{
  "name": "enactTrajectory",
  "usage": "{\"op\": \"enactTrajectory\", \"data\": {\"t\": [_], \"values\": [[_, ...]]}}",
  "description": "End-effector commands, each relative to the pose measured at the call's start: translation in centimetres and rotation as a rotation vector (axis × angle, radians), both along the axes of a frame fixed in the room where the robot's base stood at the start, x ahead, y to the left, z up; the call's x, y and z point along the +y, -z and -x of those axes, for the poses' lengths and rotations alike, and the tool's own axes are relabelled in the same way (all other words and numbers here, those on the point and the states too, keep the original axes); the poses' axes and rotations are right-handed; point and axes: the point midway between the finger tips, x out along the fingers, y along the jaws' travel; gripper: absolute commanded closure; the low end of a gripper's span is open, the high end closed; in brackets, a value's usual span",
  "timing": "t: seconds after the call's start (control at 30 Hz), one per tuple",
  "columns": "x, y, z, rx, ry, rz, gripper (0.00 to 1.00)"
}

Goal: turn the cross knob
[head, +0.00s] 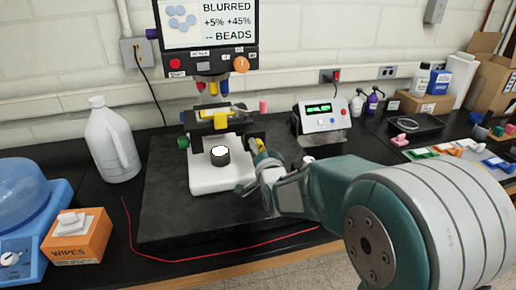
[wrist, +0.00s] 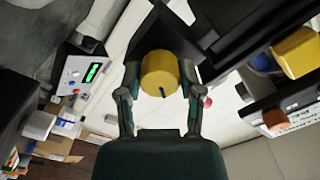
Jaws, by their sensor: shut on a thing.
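A yellow round knob (wrist: 160,72) with a short dark mark on its face sits between the two fingers of my gripper (wrist: 158,80) in the wrist view. The fingers are shut on its sides. In the head view my gripper (head: 260,158) is at the right side of the white microscope-like stand (head: 222,178), where the yellow knob is mostly hidden by the fingers. I cannot tell a cross shape on the knob. A green knob (head: 183,142) shows on the left side.
A white jug (head: 111,143) stands left of the dark base slab (head: 165,220). An orange wipes box (head: 78,238) and a blue device (head: 25,215) are at the front left. A box with a green display (head: 320,118) stands behind my arm. A red cable (head: 180,259) runs along the front.

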Motion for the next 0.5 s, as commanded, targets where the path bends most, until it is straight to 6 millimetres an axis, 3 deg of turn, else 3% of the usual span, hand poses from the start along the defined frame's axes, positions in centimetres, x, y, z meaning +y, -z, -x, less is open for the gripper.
{"op": "enactTrajectory", "data": {"t": [0.5], "values": [[-0.11,0.04,-0.06,0.027,0.003,-0.093,0.99]]}}
